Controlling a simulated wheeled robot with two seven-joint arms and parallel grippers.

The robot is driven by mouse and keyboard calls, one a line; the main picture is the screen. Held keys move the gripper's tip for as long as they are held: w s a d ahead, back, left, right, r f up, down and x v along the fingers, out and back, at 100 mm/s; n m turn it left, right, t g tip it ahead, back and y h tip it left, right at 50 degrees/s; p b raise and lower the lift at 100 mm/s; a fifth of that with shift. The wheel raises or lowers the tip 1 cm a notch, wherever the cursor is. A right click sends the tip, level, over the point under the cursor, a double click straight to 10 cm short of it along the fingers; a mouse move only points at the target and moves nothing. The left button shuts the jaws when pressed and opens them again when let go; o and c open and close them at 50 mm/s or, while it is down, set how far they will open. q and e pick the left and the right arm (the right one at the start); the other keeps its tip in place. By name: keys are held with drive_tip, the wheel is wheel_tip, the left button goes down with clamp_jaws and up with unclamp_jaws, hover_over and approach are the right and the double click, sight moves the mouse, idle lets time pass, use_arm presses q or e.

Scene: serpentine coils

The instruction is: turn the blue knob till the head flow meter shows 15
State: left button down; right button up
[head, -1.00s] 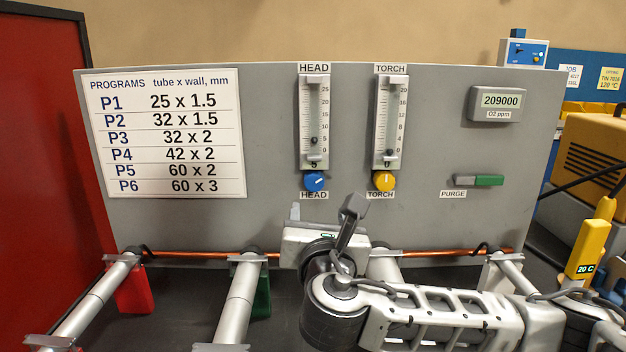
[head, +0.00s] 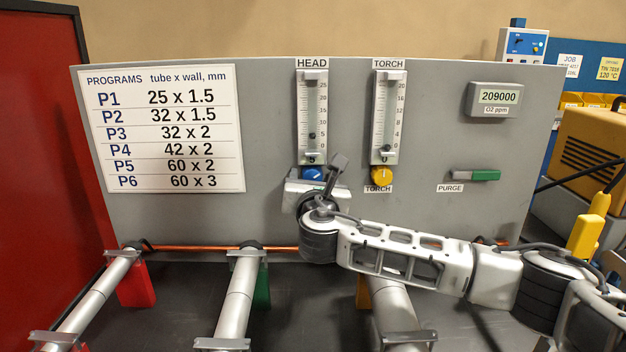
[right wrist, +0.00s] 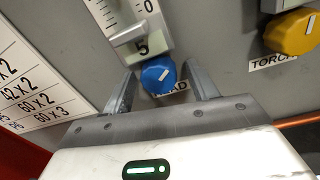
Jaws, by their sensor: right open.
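The blue knob (head: 313,174) sits on the grey panel below the head flow meter (head: 312,115). The knob's white pointer line leans up and right. My left gripper is not in view.
The yellow torch knob (head: 381,175) sits close to the right, under the torch flow meter (head: 388,115). A green purge switch (head: 486,175) is farther right. The programs chart (head: 162,130) is left.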

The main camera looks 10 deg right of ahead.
drive_tip(key=c, duration=1)
drive_tip(key=m+b, duration=0.1)
drive_tip(key=m, duration=0.3)
drive_tip(key=shift+a, duration=0.1)
drive_tip(key=o, duration=1)
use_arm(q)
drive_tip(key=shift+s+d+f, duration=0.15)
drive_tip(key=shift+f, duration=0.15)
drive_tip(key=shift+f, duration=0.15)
use_arm(e)
drive_tip(key=shift+s, duration=0.15)
use_arm(q)
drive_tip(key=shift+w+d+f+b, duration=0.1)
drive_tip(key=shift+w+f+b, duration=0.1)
drive_tip(key=shift+b, duration=0.9)
use_arm(e)
drive_tip(key=s+a, duration=0.2)
drive_tip(key=s, duration=1.3)
drive_tip(key=shift+s+a+f, duration=0.15)
drive_tip(key=shift+s+a, duration=0.1)
drive_tip(key=shift+s, duration=0.05)
